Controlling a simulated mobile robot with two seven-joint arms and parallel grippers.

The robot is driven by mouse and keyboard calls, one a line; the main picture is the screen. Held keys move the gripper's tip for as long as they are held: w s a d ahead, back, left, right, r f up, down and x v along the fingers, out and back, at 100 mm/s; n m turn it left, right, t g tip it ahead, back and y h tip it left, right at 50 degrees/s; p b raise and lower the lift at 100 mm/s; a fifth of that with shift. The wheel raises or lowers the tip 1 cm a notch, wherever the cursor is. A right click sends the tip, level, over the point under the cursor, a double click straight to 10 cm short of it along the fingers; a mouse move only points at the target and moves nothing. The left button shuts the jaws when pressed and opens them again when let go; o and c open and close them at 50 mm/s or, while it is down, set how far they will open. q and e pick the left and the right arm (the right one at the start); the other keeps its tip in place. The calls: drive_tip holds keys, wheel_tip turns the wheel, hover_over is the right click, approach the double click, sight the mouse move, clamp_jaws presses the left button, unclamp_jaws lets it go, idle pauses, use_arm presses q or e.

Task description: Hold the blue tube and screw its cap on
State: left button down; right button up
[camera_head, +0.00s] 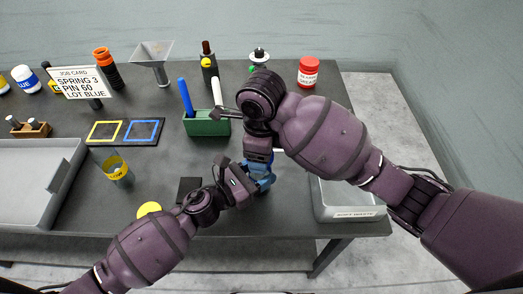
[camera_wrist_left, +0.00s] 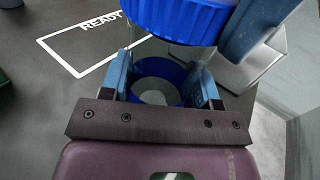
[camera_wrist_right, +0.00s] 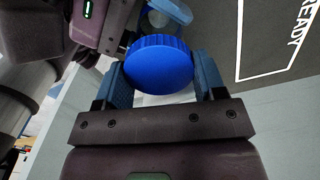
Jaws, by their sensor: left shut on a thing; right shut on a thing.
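The blue tube (camera_wrist_left: 152,68) stands between the blue fingers of my left gripper (camera_wrist_left: 160,92), which is shut on it. Its open top faces the left wrist camera. The blue ribbed cap (camera_wrist_right: 158,65) is between the fingers of my right gripper (camera_wrist_right: 162,82), shut on it. In the left wrist view the cap (camera_wrist_left: 185,18) is above the tube mouth and to its right, apart from it in the picture. In the head view my left gripper (camera_head: 256,182) and right gripper (camera_head: 262,162) meet near the table's middle, hiding most of both parts.
A white bin (camera_head: 345,212) stands at the right table edge. A green holder (camera_head: 205,126) with upright rods stands behind the grippers. A yellow-banded cup (camera_head: 115,168), a dark pad with two coloured squares (camera_head: 124,145) and a grey tray (camera_head: 25,212) are left. A READY outline (camera_wrist_left: 92,45) marks the table.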

drive_tip(key=o, duration=0.9)
drive_tip(key=shift+c, duration=0.4)
drive_tip(key=shift+r, duration=0.15)
